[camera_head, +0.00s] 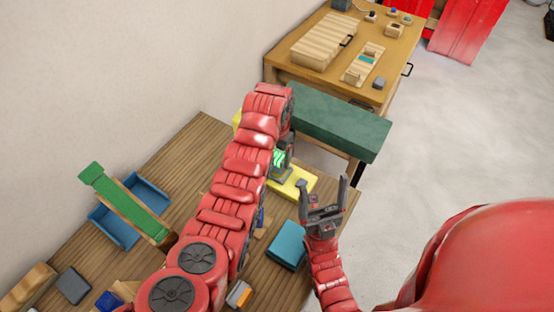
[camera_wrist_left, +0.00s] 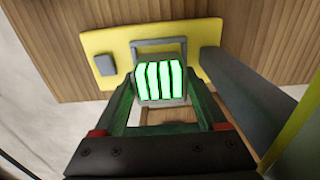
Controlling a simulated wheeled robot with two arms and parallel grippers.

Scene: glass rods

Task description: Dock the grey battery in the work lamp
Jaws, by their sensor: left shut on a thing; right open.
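My left gripper (camera_wrist_left: 160,95) is shut on a grey block with glowing green bars, which looks like the grey battery (camera_wrist_left: 160,80). In the head view the bars (camera_head: 278,157) show beside my left arm, which hides part of the gripper. The battery is over or on the yellow base (camera_wrist_left: 110,45) of what looks like the work lamp, by a grey frame (camera_wrist_left: 158,43). A dark grey post (camera_wrist_left: 245,105) rises at right in the wrist view. I cannot tell whether the battery is seated. My right gripper (camera_head: 324,188) is open and empty, right of the yellow base (camera_head: 300,182).
A teal box (camera_head: 287,244) lies near the wooden table's right edge. A blue tray (camera_head: 118,228) with a green-topped piece (camera_head: 125,203) across it stands at left. A dark green beam-like block (camera_head: 340,122) lies beyond the table, before a second table (camera_head: 285,65) with wooden items.

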